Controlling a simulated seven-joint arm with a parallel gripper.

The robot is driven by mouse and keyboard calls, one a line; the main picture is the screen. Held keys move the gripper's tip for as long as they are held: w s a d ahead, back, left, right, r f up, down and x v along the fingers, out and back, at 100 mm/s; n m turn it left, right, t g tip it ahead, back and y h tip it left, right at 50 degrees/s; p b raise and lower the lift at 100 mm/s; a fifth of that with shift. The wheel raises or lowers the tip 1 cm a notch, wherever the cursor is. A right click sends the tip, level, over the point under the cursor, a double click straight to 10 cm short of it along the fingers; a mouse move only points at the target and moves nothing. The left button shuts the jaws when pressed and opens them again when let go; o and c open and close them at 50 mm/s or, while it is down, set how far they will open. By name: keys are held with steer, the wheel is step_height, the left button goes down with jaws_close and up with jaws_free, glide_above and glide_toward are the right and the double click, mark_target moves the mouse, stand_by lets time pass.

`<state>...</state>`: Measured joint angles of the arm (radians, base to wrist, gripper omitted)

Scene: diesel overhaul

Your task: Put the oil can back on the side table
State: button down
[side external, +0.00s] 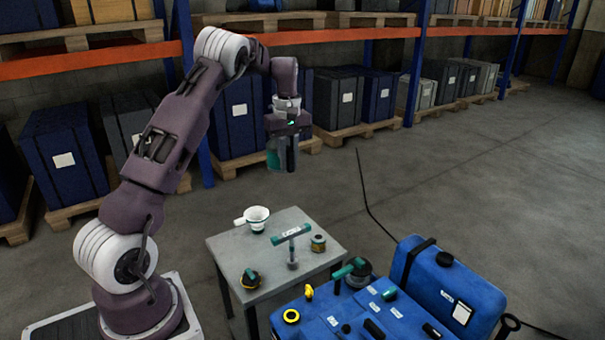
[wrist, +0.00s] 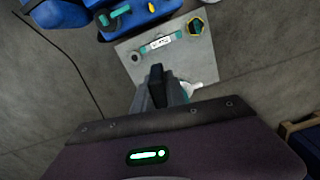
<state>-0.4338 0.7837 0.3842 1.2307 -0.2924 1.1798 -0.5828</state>
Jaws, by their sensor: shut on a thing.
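My gripper (side external: 287,150) is raised in the air, behind and well above the side table, pointing down. It is shut on the oil can (side external: 273,158), a grey and teal body partly hidden by the dark finger. The grey side table (side external: 228,249) stands below, apart from the can. It also shows in the wrist view (wrist: 165,62).
The blue engine (side external: 330,320) adjoins the table's front right. Shelves with blue crates (side external: 235,110) stand behind.

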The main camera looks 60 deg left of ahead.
steer(key=a+n, duration=0.1)
steer(key=a, duration=0.2)
steer(key=shift+n, duration=0.3)
steer(key=shift+s+a+f, duration=0.15)
steer(key=shift+f, duration=14.85)
steer(key=shift+f, duration=1.15)
steer(key=c, duration=1.3)
jaws_free()
